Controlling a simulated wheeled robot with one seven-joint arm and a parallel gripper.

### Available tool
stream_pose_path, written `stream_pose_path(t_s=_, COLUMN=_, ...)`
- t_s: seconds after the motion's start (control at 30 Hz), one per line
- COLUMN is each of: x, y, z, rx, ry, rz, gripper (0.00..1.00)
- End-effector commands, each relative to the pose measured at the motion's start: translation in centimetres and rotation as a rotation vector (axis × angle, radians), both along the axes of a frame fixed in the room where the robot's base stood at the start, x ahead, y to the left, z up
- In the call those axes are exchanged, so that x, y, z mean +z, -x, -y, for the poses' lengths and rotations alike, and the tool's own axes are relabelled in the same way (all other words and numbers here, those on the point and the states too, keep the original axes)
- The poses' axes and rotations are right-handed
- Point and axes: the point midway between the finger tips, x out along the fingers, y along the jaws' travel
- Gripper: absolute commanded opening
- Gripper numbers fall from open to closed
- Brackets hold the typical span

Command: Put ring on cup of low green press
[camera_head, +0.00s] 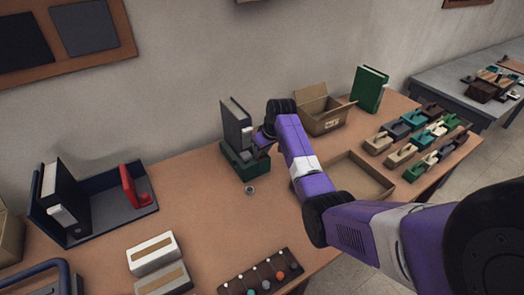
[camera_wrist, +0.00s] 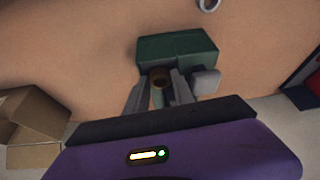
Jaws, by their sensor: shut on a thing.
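The low green press (camera_head: 243,160) stands on the wooden table, with a dark grey upright part (camera_head: 234,122) rising above it. Its green body also shows in the wrist view (camera_wrist: 178,48). My gripper (camera_head: 262,142) is at the press's upper right side. In the wrist view, my gripper (camera_wrist: 160,88) is shut on a small brown round thing (camera_wrist: 160,75) beside the green body; I cannot tell whether it is a ring or part of the press. A pale block (camera_wrist: 205,82) sits beside the right finger. A small grey ring (camera_head: 250,189) lies on the table, apart from the press.
An open cardboard box (camera_head: 325,112) and a shallow tray (camera_head: 352,165) stand to the right. A dark blue holder (camera_head: 105,215) with a red object (camera_head: 134,186) is left. A dark rack (camera_head: 240,285) with several coloured knobs is in front. Table around the ring is clear.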

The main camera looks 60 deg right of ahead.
Motion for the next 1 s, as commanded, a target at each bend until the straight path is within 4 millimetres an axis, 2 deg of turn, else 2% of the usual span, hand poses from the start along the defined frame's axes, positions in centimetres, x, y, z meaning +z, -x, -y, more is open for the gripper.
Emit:
stream_pose_path(t_s=0.27, x=-0.6, y=0.0, z=0.0, rx=0.0, ry=0.0, rz=-0.001, gripper=0.0)
stream_pose_path(t_s=0.3, x=-0.6, y=0.0, z=0.0, rx=0.0, ry=0.0, rz=-0.001, gripper=0.35)
stream_pose_path(t_s=0.4, x=-0.6, y=0.0, z=0.0, rx=0.0, ry=0.0, rz=-0.001, gripper=0.51)
stream_pose_path(t_s=0.73, x=-0.1, y=0.1, z=0.0, rx=-0.002, ry=-0.001, rz=-0.002, gripper=0.51)
stream_pose_path(t_s=0.87, x=1.4, y=0.3, z=-0.1, rx=-0.001, ry=0.001, rz=0.001, gripper=0.51)
stream_pose_path(t_s=1.0, x=3.9, y=1.2, z=-0.5, rx=-0.002, ry=0.003, rz=0.003, gripper=0.51)
